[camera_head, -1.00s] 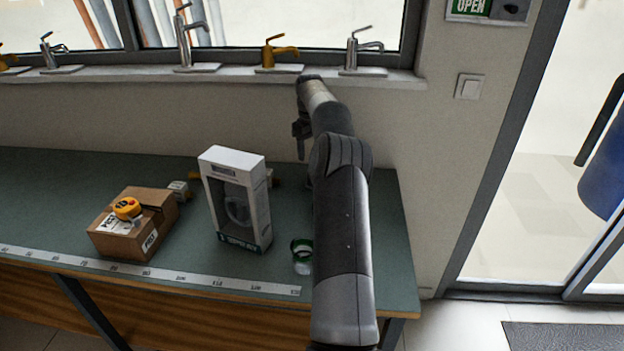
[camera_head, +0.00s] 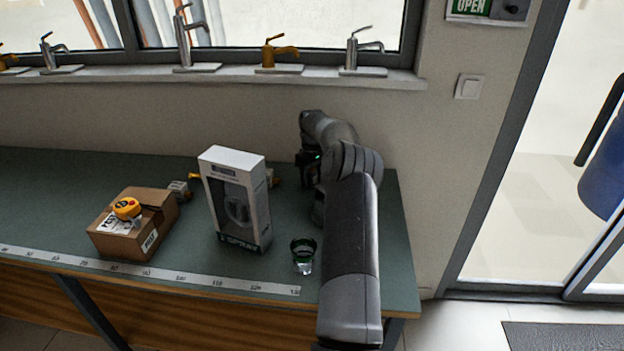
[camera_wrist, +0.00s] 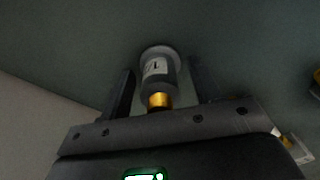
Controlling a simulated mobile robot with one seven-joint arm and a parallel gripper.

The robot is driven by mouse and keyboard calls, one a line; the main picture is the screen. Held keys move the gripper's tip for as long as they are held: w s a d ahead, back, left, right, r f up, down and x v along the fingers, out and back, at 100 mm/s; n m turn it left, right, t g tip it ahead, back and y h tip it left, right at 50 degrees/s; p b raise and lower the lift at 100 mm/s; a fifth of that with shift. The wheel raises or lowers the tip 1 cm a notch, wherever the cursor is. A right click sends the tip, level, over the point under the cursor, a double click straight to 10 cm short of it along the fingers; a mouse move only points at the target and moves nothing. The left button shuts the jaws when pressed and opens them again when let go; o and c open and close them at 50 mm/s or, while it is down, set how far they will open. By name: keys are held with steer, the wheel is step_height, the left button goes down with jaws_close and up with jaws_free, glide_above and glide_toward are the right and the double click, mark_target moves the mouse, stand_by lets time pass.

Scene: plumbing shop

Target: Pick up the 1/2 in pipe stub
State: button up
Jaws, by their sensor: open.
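In the wrist view a short grey cylinder with a white label reading like "1/2" and a brass-coloured end, the pipe stub (camera_wrist: 158,72), stands out against the dark green bench top. My gripper (camera_wrist: 162,82) is open, with one dark finger on each side of the stub and visible gaps between. The stub's lower end is hidden by the gripper body. In the head view my gripper (camera_head: 308,167) is low over the back right of the bench, partly hidden by my arm. I cannot make out the stub there.
A white spray box (camera_head: 236,200) stands left of my arm. A glass with a green rim (camera_head: 303,256) is near the front edge. A wall (camera_head: 250,120) rises behind the bench (camera_head: 45,190).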

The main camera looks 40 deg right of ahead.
steer(key=shift+c, duration=0.2)
steer(key=shift+r, duration=0.1)
jaws_close()
